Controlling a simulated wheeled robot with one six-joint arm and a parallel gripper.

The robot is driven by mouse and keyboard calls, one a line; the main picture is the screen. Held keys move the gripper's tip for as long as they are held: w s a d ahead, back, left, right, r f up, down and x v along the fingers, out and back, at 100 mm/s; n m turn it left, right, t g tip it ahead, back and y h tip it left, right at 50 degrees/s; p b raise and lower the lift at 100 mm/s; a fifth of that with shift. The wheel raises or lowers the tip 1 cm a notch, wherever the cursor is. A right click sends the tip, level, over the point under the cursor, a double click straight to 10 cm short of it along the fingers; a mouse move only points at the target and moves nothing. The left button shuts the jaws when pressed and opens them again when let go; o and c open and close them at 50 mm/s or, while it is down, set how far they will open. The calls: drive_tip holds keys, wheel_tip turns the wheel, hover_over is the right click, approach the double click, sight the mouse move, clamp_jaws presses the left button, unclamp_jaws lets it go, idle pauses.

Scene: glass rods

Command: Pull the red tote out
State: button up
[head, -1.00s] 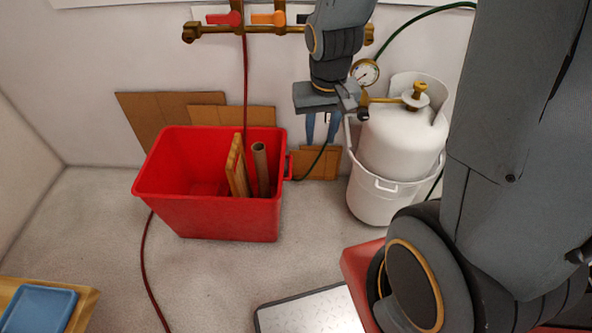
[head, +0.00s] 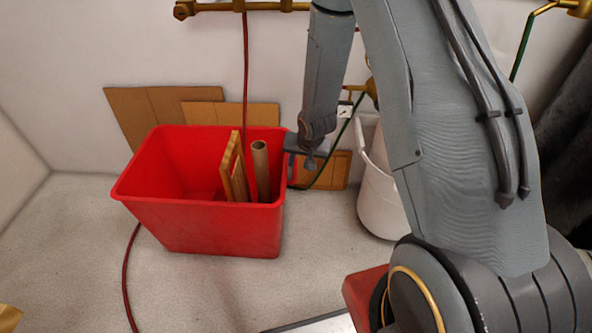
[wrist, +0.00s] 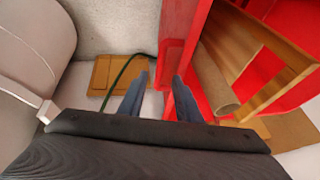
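The red tote (head: 215,230) stands on the floor against the back wall, holding a wooden frame (head: 235,170) and a cardboard tube (head: 261,168). My gripper (head: 298,168) is low at the tote's right side, by its side handle. In the wrist view my gripper (wrist: 160,78) has its two blue fingers apart, pointing at the floor. The tote's red handle (wrist: 171,60) lies between them, closer to the right finger. I cannot tell whether that finger touches it. In the head view the fingers are largely hidden by my wrist and the tote.
A white bucket (head: 378,205) stands just right of the gripper, partly behind my arm. Cardboard sheets (head: 150,112) lean on the wall behind the tote. A dark red hose (head: 127,275) runs across the floor at front left. A green hose (wrist: 118,78) passes near the gripper.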

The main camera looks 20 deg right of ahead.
sight(295, 170)
drive_tip(key=b+x, duration=0.1)
drive_tip(key=x, duration=0.4)
drive_tip(key=shift+w+f, duration=0.1)
drive_tip(key=shift+f, duration=0.25)
drive_tip(key=shift+c, duration=0.4)
clamp_jaws()
